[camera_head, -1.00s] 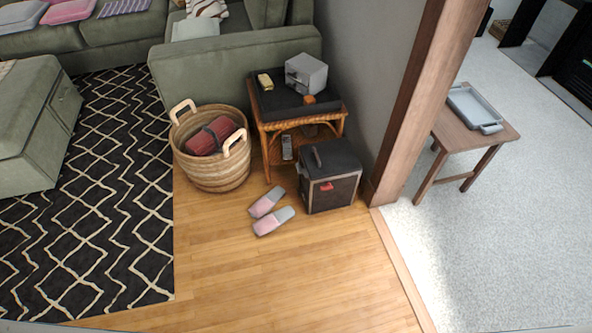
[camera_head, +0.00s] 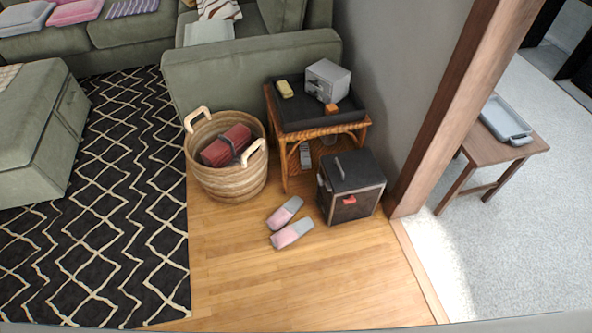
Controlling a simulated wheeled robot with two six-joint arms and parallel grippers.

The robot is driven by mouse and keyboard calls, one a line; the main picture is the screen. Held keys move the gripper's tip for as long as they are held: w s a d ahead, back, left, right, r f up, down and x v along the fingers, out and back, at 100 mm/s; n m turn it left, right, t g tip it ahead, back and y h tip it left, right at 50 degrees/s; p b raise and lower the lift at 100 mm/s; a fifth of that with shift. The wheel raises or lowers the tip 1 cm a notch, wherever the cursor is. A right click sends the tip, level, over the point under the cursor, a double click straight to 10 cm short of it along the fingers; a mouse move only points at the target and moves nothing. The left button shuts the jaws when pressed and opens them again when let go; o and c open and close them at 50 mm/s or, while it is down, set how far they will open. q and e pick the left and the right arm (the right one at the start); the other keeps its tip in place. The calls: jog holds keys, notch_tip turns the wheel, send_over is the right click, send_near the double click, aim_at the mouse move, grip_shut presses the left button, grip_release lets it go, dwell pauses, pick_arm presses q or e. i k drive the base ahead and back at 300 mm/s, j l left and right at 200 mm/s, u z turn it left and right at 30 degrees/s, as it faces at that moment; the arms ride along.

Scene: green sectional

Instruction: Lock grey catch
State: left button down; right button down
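A black box (camera_head: 342,204) with light edges stands on the wood floor beside the wicker side table. It has a grey handle (camera_head: 339,167) on top and a red catch (camera_head: 349,200) on its front. A small greyish fitting (camera_head: 325,184) shows on its left side; it may be the grey catch, but it is too small to tell whether it is locked. A grey box (camera_head: 328,80) with a dark fitting on its front sits on the side table's black tray. Neither of my grippers is in view.
A wicker basket (camera_head: 226,184) holding a red roll stands left of the side table (camera_head: 286,146). A wooden door frame (camera_head: 440,120) rises at right. The front wood floor is clear.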

aim_at(321, 183)
jog(key=i+j+u, duration=0.2)
jog(key=i+j, duration=0.75)
jog(key=j, duration=0.05)
